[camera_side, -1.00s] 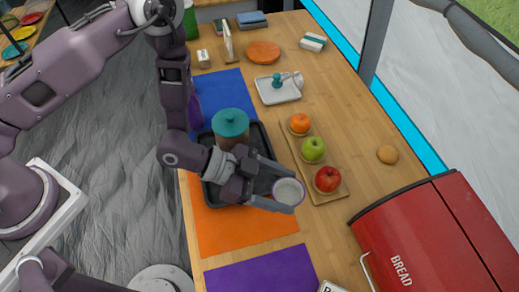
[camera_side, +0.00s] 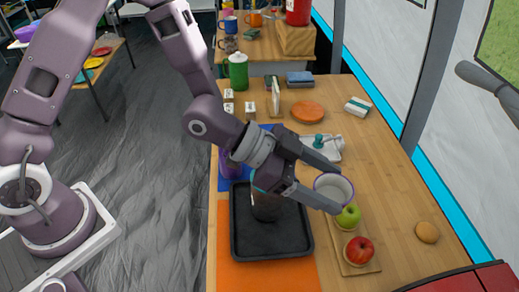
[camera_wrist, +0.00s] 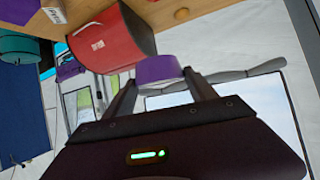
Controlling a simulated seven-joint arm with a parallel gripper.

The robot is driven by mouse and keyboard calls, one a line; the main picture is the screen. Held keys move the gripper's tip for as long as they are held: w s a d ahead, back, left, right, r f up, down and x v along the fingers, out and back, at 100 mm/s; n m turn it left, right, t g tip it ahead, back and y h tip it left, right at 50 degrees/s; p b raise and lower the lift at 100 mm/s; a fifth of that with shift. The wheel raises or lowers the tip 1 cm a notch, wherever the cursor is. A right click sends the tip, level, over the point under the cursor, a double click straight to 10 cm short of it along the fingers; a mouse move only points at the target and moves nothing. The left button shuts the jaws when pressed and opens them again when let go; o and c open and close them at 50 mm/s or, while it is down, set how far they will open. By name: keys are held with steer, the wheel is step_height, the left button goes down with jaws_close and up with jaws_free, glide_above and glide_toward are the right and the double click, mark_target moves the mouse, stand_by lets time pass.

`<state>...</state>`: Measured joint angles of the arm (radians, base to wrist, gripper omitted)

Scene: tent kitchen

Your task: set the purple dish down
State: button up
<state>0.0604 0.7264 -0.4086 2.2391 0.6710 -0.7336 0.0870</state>
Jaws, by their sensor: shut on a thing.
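The purple dish (camera_side: 333,187) has a purple outside and a pale inside. It is held between the fingers of my gripper (camera_side: 335,184), which is shut on it. In the side view the dish is in the air in front of the fruit board, its opening facing the camera, so it looks tipped on its side. In the wrist view the purple dish (camera_wrist: 158,68) sits between the two fingertips, with the red bread bin and pale tent wall behind it. No surface touches the dish.
A black tray (camera_side: 240,247) with a brown jar lies below my gripper on an orange mat (camera_side: 285,277). A fruit board (camera_side: 372,268) holds a green apple (camera_side: 348,216) and a red apple (camera_side: 359,251). A red bread bin (camera_wrist: 105,42) shows nearby. Bare wood surrounds the bun (camera_side: 427,232).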

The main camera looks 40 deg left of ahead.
steer(key=w+a+f+n+t, duration=0.1)
steer(key=w+a+f, duration=0.2)
steer(key=w+a, duration=0.35)
steer(key=w+a+f+n+y, duration=0.1)
steer(key=w+a+f, duration=0.2)
steer(key=a, duration=0.7)
steer(key=w+a+f+t, duration=0.1)
steer(key=w+a+f, duration=0.25)
steer(key=a, duration=0.45)
steer(key=w+a+r+m+g+h, duration=0.1)
steer(key=w+a+r+m+g, duration=0.1)
steer(key=w+a+r, duration=0.85)
steer(key=f, duration=0.9)
steer(key=s+f, duration=0.1)
steer(key=f, duration=1.7)
steer(key=shift+s, duration=0.4)
steer(key=o, duration=1.4)
